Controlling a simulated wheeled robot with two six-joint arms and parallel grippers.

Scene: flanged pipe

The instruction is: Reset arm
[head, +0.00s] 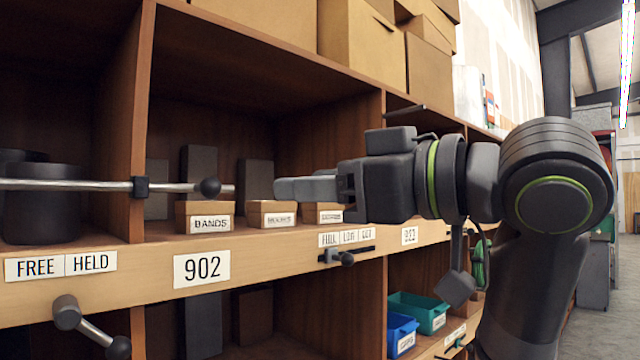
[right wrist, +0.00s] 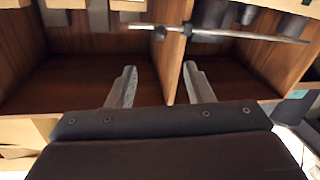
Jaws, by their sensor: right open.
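My right arm comes in from the right in the head view, with its gripper (head: 290,188) reaching left in front of the shelf compartment with the small boxes. In the right wrist view the two fingers of this gripper (right wrist: 158,85) stand apart with nothing between them. A metal rod with a dark ball end (head: 210,187) runs across the left compartment in the head view; the rod also shows in the right wrist view (right wrist: 230,35). The fingertips are close to the ball end in the head picture; I cannot tell the depth between them. My left gripper is not in view.
A wooden shelf edge (head: 130,282) carries labels, including "902" (head: 202,268), and protruding handles (head: 92,327). Small boxes, one labelled "BANDS" (head: 204,217), stand in the middle compartment. Blue (head: 402,334) and teal (head: 418,312) bins sit lower right. An aisle lies open at far right.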

